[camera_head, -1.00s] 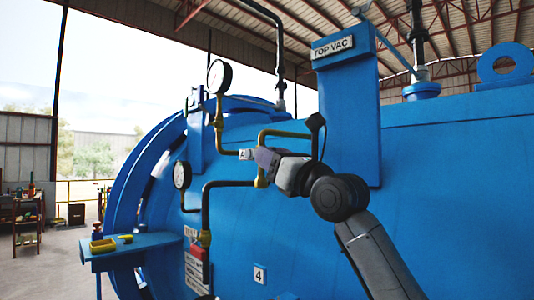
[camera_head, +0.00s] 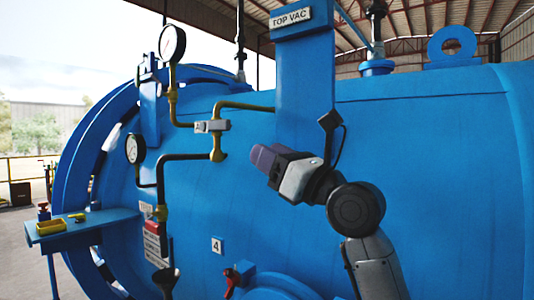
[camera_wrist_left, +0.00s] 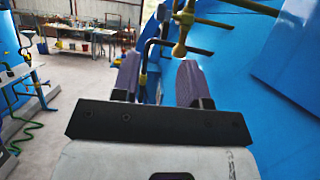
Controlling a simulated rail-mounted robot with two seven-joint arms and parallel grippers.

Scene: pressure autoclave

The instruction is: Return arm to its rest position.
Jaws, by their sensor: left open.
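My left gripper (camera_head: 262,156) is in front of the blue autoclave (camera_head: 430,160), right of the brass pipework, with purple-grey fingers. It is empty and apart from the pipe. In the left wrist view the two fingers (camera_wrist_left: 158,78) stand wide apart with a gap between them, so the gripper is open. My right gripper is in neither view.
Two round gauges, an upper one (camera_head: 172,43) and a lower one (camera_head: 135,148), stand on the pipes. A TOP VAC column (camera_head: 305,90) rises behind the gripper. A workbench (camera_wrist_left: 85,38) stands far off.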

